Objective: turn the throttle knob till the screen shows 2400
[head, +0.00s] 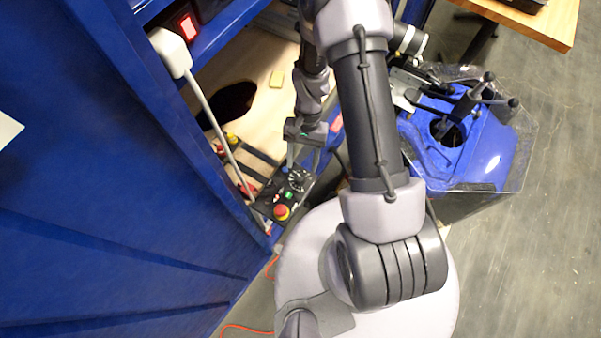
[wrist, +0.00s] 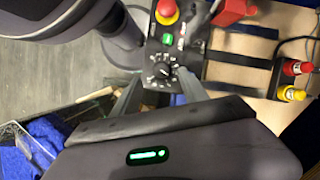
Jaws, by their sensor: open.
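The throttle knob (wrist: 162,72) is a black dial with a white pointer and pale marks around it, on a dark control box (wrist: 151,52). In the wrist view it lies between the tips of my gripper (wrist: 160,79), which is open, with one grey finger on each side. I cannot tell whether the fingers touch it. In the head view the control box (head: 267,206) sits at the edge of the wooden bench, with my gripper (head: 290,160) just above it. No readable number shows in either view; I cannot make out the screen.
A red emergency stop (wrist: 166,11) and a green button (wrist: 167,38) sit close to the knob. Red and yellow connectors (wrist: 293,93) lie to the right. A blue machine (head: 465,160) stands to the right.

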